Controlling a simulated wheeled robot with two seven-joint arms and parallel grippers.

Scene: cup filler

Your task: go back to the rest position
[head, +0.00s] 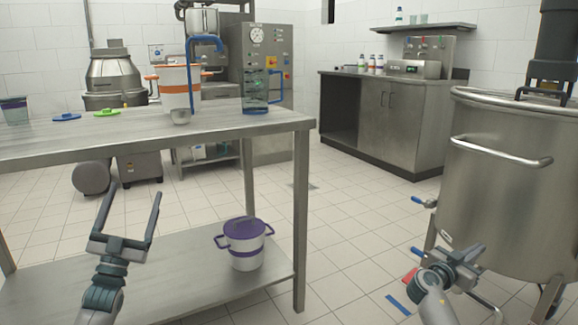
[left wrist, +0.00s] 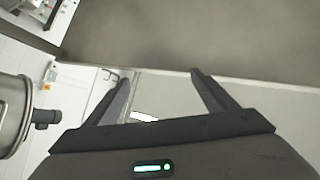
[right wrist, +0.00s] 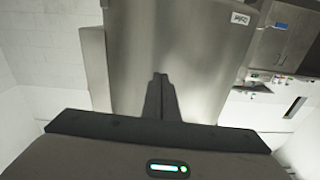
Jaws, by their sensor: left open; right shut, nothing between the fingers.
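My left gripper (head: 128,222) is open and empty, raised in front of the steel table (head: 60,146) and over its lower shelf at the left of the head view. Its two spread fingers also show in the left wrist view (left wrist: 158,88). My right gripper (head: 478,250) is shut and empty at the lower right of the head view, in front of the large steel vat (head: 500,190). Its closed fingers show in the right wrist view (right wrist: 161,78), with a steel surface beyond them.
On the table stand a white pot with orange bands (head: 178,97), a blue-framed clear container (head: 255,92), a cup (head: 14,110), and blue (head: 67,117) and green (head: 107,113) lids. A purple-lidded pot (head: 247,255) sits on the lower shelf.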

